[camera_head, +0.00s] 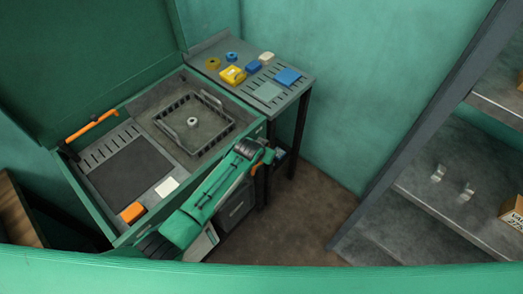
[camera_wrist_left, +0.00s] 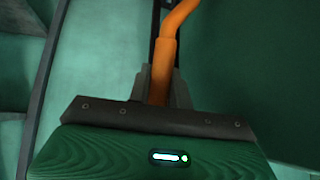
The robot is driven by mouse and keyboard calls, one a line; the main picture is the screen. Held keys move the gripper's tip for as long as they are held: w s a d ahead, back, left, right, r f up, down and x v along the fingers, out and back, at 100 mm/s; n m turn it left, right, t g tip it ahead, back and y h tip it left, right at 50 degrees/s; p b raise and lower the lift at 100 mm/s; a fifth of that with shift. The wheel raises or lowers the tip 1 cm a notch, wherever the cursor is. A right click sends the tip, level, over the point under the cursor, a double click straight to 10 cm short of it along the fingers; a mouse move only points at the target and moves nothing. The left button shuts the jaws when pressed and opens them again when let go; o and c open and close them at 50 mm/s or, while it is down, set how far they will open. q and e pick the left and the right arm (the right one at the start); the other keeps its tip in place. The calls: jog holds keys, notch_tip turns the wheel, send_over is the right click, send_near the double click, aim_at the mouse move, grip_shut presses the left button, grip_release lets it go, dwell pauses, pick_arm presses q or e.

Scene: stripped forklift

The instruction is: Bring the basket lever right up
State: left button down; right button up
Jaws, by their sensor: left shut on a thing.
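An orange lever (camera_wrist_left: 163,72) with a bent upper end runs up the middle of the left wrist view. My left gripper (camera_wrist_left: 160,88) is shut on its straight lower part, with one grey finger on each side. In the head view my left arm reaches over the front right corner of the green machine, and my left gripper (camera_head: 267,156) is at its right side, mostly hidden by the arm. Only a small bit of orange shows there. The wire basket (camera_head: 225,133) sits in the machine's grey top. My right gripper is not in view.
The machine's large green lid (camera_head: 90,50) stands open behind. A side table (camera_head: 298,93) with small blue and yellow items stands beyond. Shelves (camera_head: 450,165) are at right.

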pick_arm(q)
jog(key=shift+w+d+f+g+y+b, duration=0.15)
jog(key=shift+w+d+f+g+y, duration=0.25)
jog(key=shift+w+d+g+y, duration=0.15)
jog(key=shift+w+d+f+g+y+b, duration=0.15)
jog(key=shift+w+d+f+g+y, duration=0.2)
jog(key=shift+w+d+g, duration=0.25)
jog(key=shift+a, duration=0.15)
jog(key=c, duration=1.6)
grip_release()
jog(key=o, duration=0.3)
jog(key=shift+w+f, duration=0.1)
jog(key=shift+w, duration=0.05)
jog(key=b+v, duration=0.1)
jog(key=v, duration=1.2)
jog(key=shift+s+r, duration=0.25)
jog(key=shift+r, duration=0.05)
